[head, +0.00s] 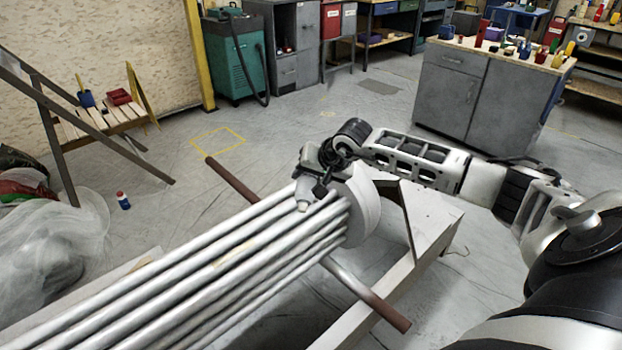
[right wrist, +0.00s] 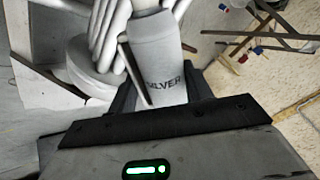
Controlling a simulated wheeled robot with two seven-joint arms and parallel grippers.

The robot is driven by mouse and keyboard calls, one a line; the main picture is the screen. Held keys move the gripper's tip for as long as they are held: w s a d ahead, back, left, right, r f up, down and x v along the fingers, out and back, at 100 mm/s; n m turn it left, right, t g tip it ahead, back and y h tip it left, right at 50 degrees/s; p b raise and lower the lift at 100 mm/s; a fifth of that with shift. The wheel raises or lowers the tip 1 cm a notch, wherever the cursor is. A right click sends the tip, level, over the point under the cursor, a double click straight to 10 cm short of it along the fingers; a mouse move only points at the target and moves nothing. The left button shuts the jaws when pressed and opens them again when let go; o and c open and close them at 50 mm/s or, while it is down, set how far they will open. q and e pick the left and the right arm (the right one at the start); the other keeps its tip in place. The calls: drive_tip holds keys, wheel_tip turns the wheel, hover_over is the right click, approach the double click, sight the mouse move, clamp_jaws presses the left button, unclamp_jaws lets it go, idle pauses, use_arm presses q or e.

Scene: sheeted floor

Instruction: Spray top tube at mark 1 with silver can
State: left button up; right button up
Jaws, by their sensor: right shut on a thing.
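The silver can (right wrist: 160,62), a pale grey can lettered "SILVER", is between the fingers of my right gripper (right wrist: 158,98). In the head view my right gripper (head: 318,176) is shut on the can (head: 303,195) at the right end of the tube bundle, over its upper tubes. The can looks tilted, and I cannot tell if it touches a tube. The pale tubes (head: 200,251) run from the lower left toward the round end piece (head: 361,212). I cannot make out mark 1. My left gripper is not in view.
A brown-ended bar (head: 382,310) crosses under the tubes, by a pale trestle frame (head: 432,225). A grey cabinet (head: 470,95) with tools stands behind. Floor is open toward the yellow square (head: 217,141).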

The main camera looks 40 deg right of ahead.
drive_tip(key=b+x, duration=0.3)
drive_tip(key=x, duration=0.2)
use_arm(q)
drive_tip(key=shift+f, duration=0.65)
use_arm(e)
drive_tip(key=s+a, duration=0.2)
drive_tip(key=a, duration=2)
drive_tip(key=shift+a+r, duration=0.15)
drive_tip(key=shift+a, duration=0.25)
drive_tip(key=shift+s, duration=0.1)
